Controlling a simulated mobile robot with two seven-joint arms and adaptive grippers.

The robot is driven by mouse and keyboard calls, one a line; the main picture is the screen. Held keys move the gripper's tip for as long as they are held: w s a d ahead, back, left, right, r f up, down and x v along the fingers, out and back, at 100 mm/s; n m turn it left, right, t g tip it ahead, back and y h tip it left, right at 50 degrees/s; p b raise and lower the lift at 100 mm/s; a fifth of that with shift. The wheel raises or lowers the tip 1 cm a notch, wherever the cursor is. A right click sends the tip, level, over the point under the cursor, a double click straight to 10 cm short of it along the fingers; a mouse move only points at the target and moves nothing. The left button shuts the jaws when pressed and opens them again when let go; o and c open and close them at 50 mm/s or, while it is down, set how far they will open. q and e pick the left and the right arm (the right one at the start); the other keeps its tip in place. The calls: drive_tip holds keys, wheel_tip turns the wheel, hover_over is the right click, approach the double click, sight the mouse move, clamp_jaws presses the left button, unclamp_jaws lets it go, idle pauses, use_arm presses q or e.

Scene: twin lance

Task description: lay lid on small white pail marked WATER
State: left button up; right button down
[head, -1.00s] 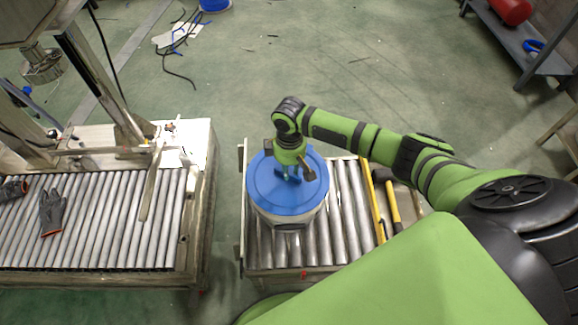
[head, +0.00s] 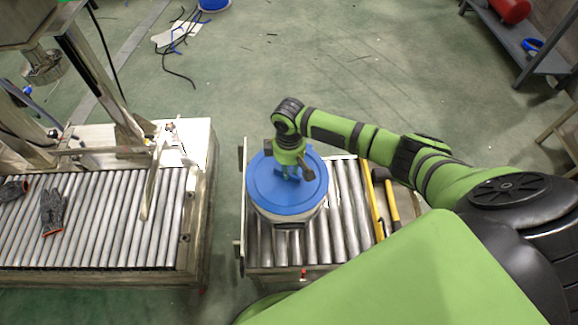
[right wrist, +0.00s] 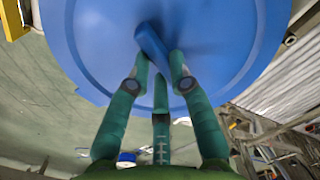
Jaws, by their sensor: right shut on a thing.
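The blue round lid (head: 262,194) lies level over the top of the small white pail (head: 287,222), which stands on the right roller table. Only a strip of the pail's side shows below the lid, and I cannot read its marking. My right gripper (head: 290,176) reaches down onto the middle of the lid. In the right wrist view its fingers (right wrist: 160,75) are shut on the lid's raised blue handle (right wrist: 152,45). Whether the lid rests on the rim or hovers just above it, I cannot tell. My left gripper is not in view.
Bare rollers (head: 340,215) lie right of the pail, with a yellow-handled tool (head: 392,205) at that table's right edge. A longer roller conveyor (head: 110,225) with grey gloves (head: 53,210) stands at left, beyond a floor gap. A shelf (head: 515,45) is at the upper right.

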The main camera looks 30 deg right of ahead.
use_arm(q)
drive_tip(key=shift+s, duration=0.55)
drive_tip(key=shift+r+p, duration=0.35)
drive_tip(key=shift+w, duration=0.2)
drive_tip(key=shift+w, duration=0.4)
use_arm(e)
drive_tip(key=shift+f, duration=0.1)
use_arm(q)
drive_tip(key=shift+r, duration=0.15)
use_arm(e)
drive_tip(key=shift+f, duration=0.15)
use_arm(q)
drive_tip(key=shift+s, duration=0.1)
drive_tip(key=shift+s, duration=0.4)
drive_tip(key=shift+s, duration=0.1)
